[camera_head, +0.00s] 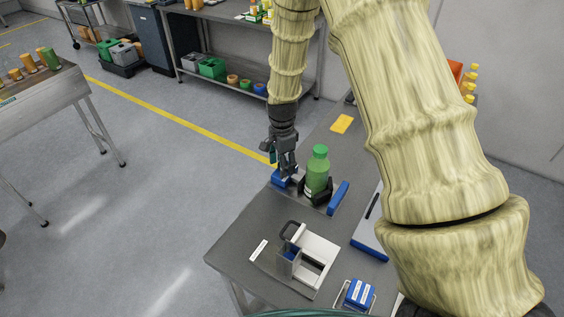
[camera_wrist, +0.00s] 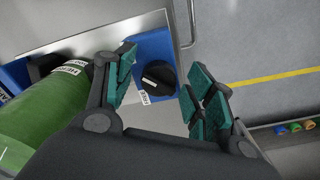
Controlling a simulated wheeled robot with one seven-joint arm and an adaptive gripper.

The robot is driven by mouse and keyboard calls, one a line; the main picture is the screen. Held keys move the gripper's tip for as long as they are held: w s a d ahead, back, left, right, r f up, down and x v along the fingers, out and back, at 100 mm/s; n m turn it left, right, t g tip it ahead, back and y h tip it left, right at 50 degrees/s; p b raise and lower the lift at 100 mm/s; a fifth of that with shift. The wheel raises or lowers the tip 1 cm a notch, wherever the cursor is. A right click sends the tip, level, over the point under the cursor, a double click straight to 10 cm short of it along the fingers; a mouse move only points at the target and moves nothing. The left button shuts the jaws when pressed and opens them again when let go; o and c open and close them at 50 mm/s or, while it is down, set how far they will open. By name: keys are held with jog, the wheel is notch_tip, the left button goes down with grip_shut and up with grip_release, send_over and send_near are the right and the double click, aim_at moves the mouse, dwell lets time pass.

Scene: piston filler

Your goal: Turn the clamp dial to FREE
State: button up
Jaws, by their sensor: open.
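The clamp dial (camera_wrist: 157,77) is a round black knob with a pale pointer line, mounted on a blue block (camera_wrist: 152,48). A small white label (camera_wrist: 145,97) sits beside the knob; I cannot read its text surely. My gripper (camera_wrist: 165,84) is open, its teal-padded fingers on either side of the dial; I cannot tell whether they touch it. In the head view my gripper (camera_head: 282,172) hangs just over the blue block (camera_head: 279,181), and the knob is hidden there. A green bottle (camera_head: 317,170) stands upright in the dark clamp (camera_head: 322,193) to the right.
The grey bench (camera_head: 235,248) also holds a white and grey fixture (camera_head: 317,250), a blue box in a wire frame (camera_head: 358,294), a blue bar (camera_head: 338,198) and a yellow card (camera_head: 342,123). Open floor with a yellow line (camera_head: 170,117) lies left of the bench.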

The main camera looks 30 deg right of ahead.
jog(key=shift+w+f, duration=0.15)
jog(key=shift+s, duration=0.2)
jog(key=shift+r, duration=0.2)
jog(key=shift+c, duration=1.2)
jog(key=shift+f, duration=0.1)
jog(key=c, duration=0.8)
jog(key=shift+o, duration=0.2)
